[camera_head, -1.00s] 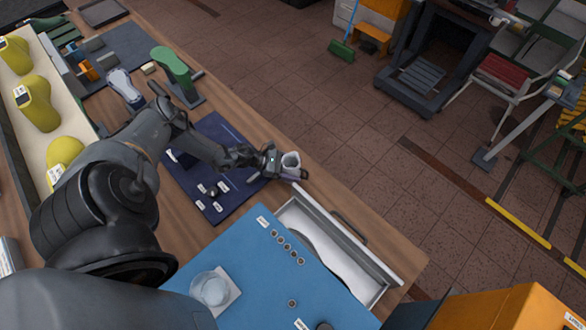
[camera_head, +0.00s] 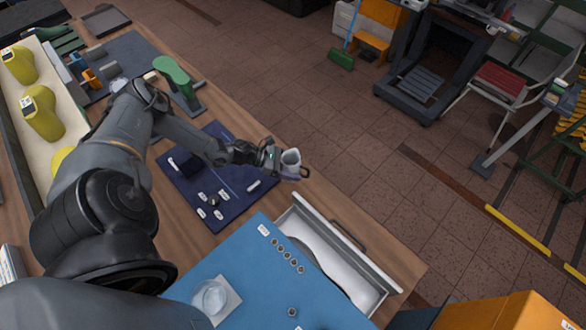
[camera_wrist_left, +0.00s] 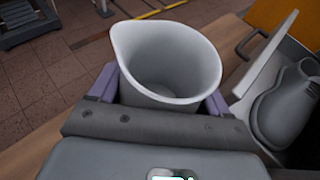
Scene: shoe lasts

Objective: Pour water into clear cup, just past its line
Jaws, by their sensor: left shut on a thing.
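My left gripper (camera_head: 280,163) is shut on a whitish pitcher (camera_head: 291,158) and holds it near the table's edge, just beyond the open drawer. In the left wrist view the pitcher (camera_wrist_left: 165,60) sits between the two purple-tipped fingers (camera_wrist_left: 163,88), with its spout at the upper left. It looks roughly upright, and I cannot make out water inside it. The clear cup (camera_head: 210,296) stands on a white square (camera_head: 231,302) on the blue mat at the bottom. The gripper and pitcher are well apart from the cup. My right gripper is not in view.
A dark blue mat (camera_head: 232,205) with small items lies under my left forearm. A green shoe last (camera_head: 172,72) stands farther back. Yellow lasts (camera_head: 42,112) line the left.

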